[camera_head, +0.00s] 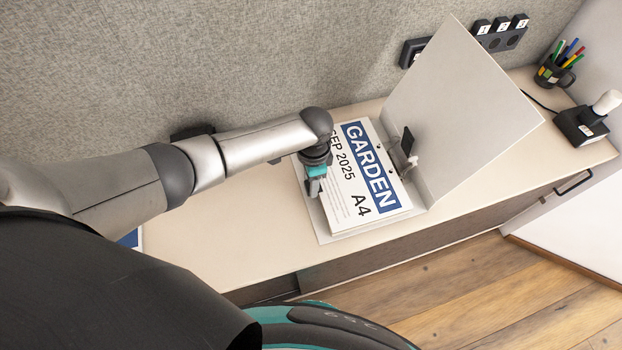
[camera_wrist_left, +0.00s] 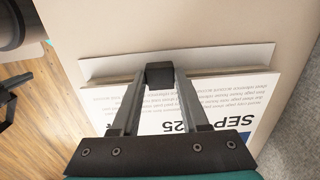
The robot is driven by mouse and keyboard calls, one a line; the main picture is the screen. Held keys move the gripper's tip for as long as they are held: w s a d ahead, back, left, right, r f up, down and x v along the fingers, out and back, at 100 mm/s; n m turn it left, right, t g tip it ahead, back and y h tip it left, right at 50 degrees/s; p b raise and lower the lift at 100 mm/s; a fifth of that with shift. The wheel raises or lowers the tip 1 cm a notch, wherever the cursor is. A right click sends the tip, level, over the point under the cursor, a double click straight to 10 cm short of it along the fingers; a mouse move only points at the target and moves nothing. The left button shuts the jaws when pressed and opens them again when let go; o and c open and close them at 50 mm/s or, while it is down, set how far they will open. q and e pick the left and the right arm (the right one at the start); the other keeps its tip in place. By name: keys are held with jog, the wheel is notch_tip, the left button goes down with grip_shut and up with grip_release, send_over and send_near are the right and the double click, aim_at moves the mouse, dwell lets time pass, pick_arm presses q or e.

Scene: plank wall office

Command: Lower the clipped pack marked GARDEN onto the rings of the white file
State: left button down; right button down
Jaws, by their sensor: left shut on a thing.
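The pack marked GARDEN (camera_head: 362,172) is a thick white stack with a blue band, "SEP 2025" and "A4". It lies roughly flat over the white file (camera_head: 455,105), whose cover stands open and tilted at right. My left gripper (camera_head: 315,184) is shut on the pack's left edge; in the left wrist view its fingers (camera_wrist_left: 160,78) meet at that edge. Punched holes show along the pack's right edge, beside the ring mechanism (camera_head: 408,160) with a dark upright plate. Whether the holes are over the rings, and the gap below the pack, I cannot tell. My right gripper is out of view.
The file lies on a pale counter (camera_head: 250,240) against a grey fabric wall. A black pen mug (camera_head: 553,74), a black device with a white knob (camera_head: 582,125) and sockets (camera_head: 500,38) are at right. Part of a blue-and-white item (camera_head: 131,238) shows at left.

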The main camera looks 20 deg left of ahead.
pick_arm(q)
jog(key=shift+f+b, duration=0.4)
jog(key=shift+f, duration=0.2)
jog(key=shift+c, duration=1.7)
grip_release()
notch_tip(320, 180, up, 15)
jog(key=p, duration=0.3)
jog(key=shift+w+d+r+p, duration=0.15)
jog(key=shift+d+p, duration=0.05)
jog(key=shift+p, duration=0.2)
